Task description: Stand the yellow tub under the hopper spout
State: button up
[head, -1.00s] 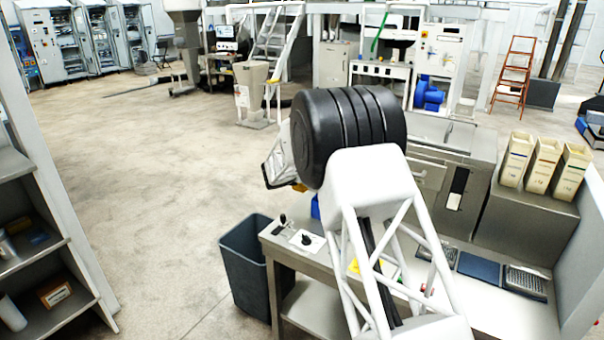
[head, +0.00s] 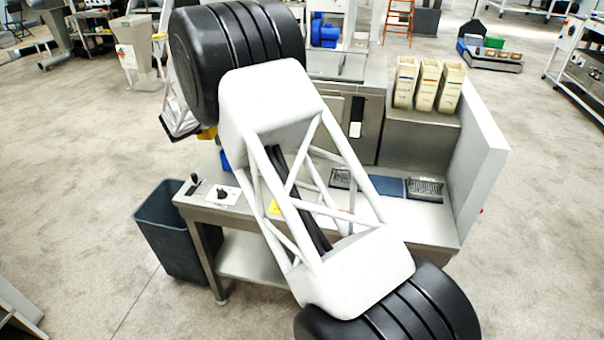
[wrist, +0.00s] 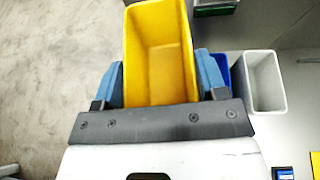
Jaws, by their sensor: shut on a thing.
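The yellow tub (wrist: 160,50) is held upside-open between the two blue fingers of my gripper (wrist: 160,80) in the wrist view; its hollow inside faces the camera. In the head view only a small yellow piece of the tub (head: 208,132) shows below my wrist, over the left back of the grey bench. My arm hides most of the gripper and tub there. I cannot make out the hopper spout with certainty in either view.
A white bin (wrist: 264,80) and a blue bin (wrist: 224,68) stand right of the tub. The bench (head: 430,218) carries a lever and knob at its left; three cream bins (head: 428,85) stand at its back right. A dark waste bin (head: 170,232) stands left of the bench.

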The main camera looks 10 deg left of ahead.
jog(key=shift+s+d+r+n+y, duration=1.8)
jog(key=shift+s+d+r, duration=2.1)
jog(key=shift+r, duration=1.6)
jog(key=shift+s+d+n+g+y, duration=1.1)
jog(key=shift+s+d+y, duration=0.4)
jog(key=shift+s+d, duration=3.05)
jog(key=w+d+f+m+t+h, duration=0.1)
jog(key=d+f+m+h, duration=0.2)
jog(key=d+f, duration=0.7)
jog(key=w+d+f+m+t+h, duration=0.1)
jog(key=w+d+f+m+h, duration=0.1)
jog(key=d+f, duration=0.7)
jog(key=shift+d+f+m+h, duration=0.35)
jog(key=shift+d+m+h, duration=0.7)
jog(key=shift+d, duration=2.15)
